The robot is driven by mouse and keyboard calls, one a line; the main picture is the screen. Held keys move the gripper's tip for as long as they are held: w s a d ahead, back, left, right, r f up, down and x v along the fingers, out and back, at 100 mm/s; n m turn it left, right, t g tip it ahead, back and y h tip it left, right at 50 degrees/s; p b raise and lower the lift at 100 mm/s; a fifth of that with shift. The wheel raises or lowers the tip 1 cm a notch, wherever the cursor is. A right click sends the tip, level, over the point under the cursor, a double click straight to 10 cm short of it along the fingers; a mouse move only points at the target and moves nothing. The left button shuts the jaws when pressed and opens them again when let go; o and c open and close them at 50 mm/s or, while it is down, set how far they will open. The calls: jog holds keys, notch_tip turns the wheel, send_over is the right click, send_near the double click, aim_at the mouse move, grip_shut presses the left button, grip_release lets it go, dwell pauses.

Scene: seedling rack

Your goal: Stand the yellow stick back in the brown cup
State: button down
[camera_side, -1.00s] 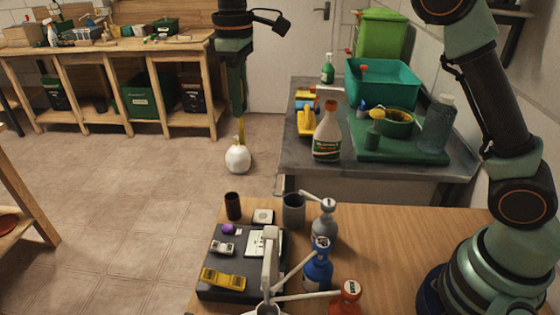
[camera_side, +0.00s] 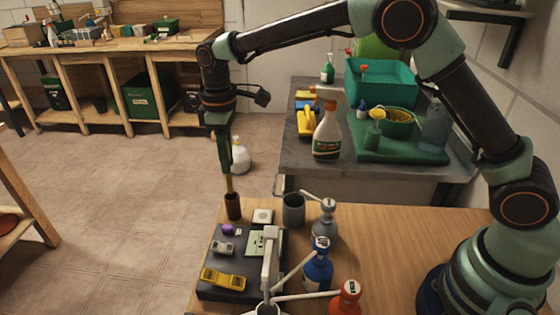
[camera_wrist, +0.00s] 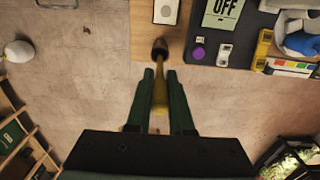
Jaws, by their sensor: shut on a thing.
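The yellow stick (camera_side: 229,184) is held upright in my gripper (camera_side: 227,171), which is shut on its upper part. Its lower end meets the mouth of the brown cup (camera_side: 233,208); I cannot tell how far inside it reaches. The cup stands upright near the far left edge of the wooden table. In the wrist view the stick (camera_wrist: 160,92) runs from between the fingers of my gripper (camera_wrist: 160,73) to the mouth of the brown cup (camera_wrist: 160,44).
Right of the cup are a small white square item (camera_side: 263,216) and a grey cup (camera_side: 293,211). A dark tray (camera_side: 213,263) with a purple knob, a yellow meter and other devices lies in front. Several pump bottles, one blue (camera_side: 317,270), stand further right.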

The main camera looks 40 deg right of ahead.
aim_at(231, 193)
jog(key=shift+f, duration=3.35)
jog(key=shift+f, duration=0.15)
jog(key=c, duration=0.8)
grip_release()
